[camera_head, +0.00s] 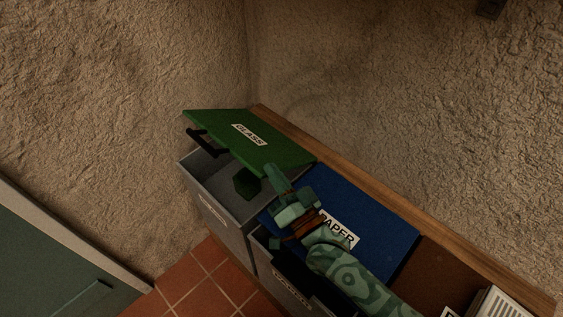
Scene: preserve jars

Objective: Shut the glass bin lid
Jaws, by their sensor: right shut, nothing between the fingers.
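The glass bin (222,215) is a grey box at the left end of the row. Its green lid (268,148), labelled GLASS, is part open, tilted up above the bin's open top. A black handle (207,143) sits on the lid's front edge. My right gripper (270,172) is shut and empty, at the lid's near right corner. I cannot tell whether it touches the lid. A dark green block-like thing (245,183) shows in the bin's opening beside the gripper; what it is stays unclear. My left gripper is not in view.
The paper bin's blue lid (385,215) is down, with my right arm over it. A brown lid (440,275) and a white slatted thing (500,303) are further right. A wooden rail (350,177) runs behind. Rough walls enclose the corner; tiled floor (205,283) lies in front.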

